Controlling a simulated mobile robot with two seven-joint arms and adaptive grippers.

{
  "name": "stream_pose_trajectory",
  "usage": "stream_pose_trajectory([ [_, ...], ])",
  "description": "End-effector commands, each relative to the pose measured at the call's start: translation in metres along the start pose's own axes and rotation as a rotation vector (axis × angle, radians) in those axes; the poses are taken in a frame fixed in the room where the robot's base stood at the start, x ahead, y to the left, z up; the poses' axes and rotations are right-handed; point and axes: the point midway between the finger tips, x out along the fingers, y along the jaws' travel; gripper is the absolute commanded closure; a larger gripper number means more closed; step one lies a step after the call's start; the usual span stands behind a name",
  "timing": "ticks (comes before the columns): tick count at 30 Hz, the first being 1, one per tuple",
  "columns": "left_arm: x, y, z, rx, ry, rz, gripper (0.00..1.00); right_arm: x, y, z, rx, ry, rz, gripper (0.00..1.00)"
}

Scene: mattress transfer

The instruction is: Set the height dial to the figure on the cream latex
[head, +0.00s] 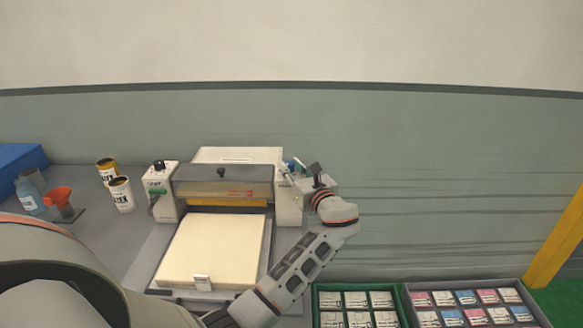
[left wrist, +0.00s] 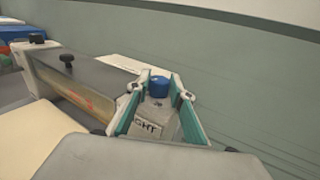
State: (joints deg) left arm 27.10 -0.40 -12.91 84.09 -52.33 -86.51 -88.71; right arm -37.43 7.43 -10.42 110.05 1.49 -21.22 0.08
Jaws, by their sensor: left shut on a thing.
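My left gripper (head: 318,181) is at the top of the machine's right post (head: 288,203). In the left wrist view, its teal-padded fingers (left wrist: 158,92) are closed around the blue dial (left wrist: 159,86), above a grey block with partly readable lettering. The dial's setting cannot be read. A cream can (head: 121,194) with black lettering reading partly "ATEX" stands on the bench at left, beside a yellow one (head: 107,171). A cream slab (head: 212,250) lies on the machine bed with a small white tag (head: 203,283) at its front. Any figures are too small to read. My right gripper is out of view.
A blue bottle (head: 30,197), an orange funnel (head: 58,196) and a blue box (head: 18,163) are at far left. A green tray (head: 316,303) and a grey tray (head: 408,301) of cards lie at lower right. A yellow post (head: 560,240) stands far right.

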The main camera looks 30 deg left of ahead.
Motion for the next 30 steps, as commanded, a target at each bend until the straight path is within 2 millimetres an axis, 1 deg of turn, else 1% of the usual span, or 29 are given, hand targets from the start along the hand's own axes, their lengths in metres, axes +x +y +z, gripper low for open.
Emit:
stream_pose_trajectory([
  [3, 0.000, 0.000, -0.001, 0.001, 0.001, 0.000, 0.99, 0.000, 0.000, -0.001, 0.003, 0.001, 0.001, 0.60],
  [4, 0.000, 0.000, -0.001, 0.001, 0.001, 0.000, 0.70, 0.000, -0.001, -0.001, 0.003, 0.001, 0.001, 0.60],
  [5, 0.000, 0.000, -0.001, 0.001, 0.001, 0.000, 0.62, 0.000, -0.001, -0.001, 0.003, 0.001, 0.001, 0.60],
  [6, 0.000, 0.000, -0.001, 0.001, 0.001, 0.000, 0.61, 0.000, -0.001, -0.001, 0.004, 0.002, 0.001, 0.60],
  [14, 0.000, 0.000, 0.000, 0.000, 0.001, -0.001, 0.61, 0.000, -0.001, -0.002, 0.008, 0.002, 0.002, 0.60],
  [17, -0.003, 0.000, -0.001, 0.000, 0.001, -0.002, 0.61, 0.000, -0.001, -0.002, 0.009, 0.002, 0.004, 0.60],
  [20, -0.014, -0.001, -0.002, 0.000, 0.003, -0.004, 0.61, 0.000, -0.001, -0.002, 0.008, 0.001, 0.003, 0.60],
  [27, -0.052, 0.000, -0.001, -0.001, 0.003, -0.003, 0.61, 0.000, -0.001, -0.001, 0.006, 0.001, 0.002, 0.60],
  [30, -0.064, 0.000, -0.001, 0.001, 0.002, -0.002, 0.61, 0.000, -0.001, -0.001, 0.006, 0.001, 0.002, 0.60],
])
